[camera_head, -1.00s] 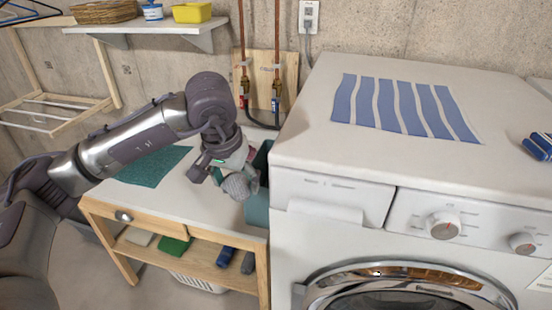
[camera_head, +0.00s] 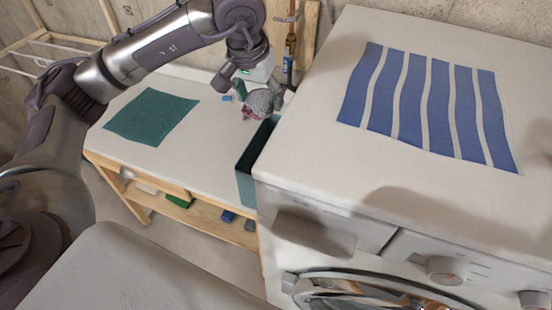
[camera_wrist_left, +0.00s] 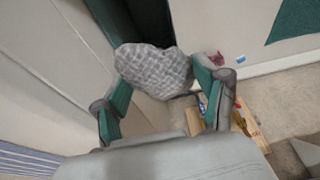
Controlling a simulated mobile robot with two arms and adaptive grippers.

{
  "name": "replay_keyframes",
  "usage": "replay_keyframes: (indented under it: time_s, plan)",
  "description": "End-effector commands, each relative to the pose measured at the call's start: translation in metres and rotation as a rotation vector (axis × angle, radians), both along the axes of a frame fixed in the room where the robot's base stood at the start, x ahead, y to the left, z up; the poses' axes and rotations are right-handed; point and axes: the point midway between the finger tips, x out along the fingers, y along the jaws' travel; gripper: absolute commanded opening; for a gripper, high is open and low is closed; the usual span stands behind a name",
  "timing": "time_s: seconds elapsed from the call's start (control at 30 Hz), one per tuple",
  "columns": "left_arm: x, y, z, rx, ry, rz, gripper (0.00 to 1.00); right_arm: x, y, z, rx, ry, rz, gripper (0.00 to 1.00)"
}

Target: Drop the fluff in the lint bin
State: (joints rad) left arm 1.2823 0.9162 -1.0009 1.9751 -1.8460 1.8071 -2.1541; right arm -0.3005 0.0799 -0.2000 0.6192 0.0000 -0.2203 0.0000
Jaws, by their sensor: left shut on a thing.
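My left gripper (camera_head: 257,92) is shut on a grey, knobbly ball of fluff (camera_head: 262,104), held up near the far end of the lint bin. The fluff also fills the gap between the green fingers in the left wrist view (camera_wrist_left: 153,72). The lint bin (camera_head: 248,178) is a narrow, dark teal, open-topped box between the bench and the washing machine. In the left wrist view its dark opening (camera_wrist_left: 150,20) shows beyond the fluff, partly hidden by it. My right gripper is out of view.
The white bench top (camera_head: 205,135) carries a green cloth (camera_head: 152,116) and a small blue piece (camera_head: 227,98). A reddish scrap (camera_head: 246,113) shows near the fluff. The washing machine (camera_head: 330,190) rises right of the bin, with a blue-striped cloth (camera_head: 430,105) on top.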

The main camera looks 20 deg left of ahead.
Motion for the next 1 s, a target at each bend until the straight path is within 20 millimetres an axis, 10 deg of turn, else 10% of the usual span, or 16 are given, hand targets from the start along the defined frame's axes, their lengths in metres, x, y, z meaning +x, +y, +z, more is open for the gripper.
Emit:
replay_keyframes:
  time_s: [0.77, 1.0]
  plan:
    - [0.000, 0.000, -0.055, 0.000, 0.001, 0.000, 0.62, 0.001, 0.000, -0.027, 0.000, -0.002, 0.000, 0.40]
    - [0.000, 0.000, -0.055, 0.000, 0.000, 0.000, 1.00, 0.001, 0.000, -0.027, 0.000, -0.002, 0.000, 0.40]
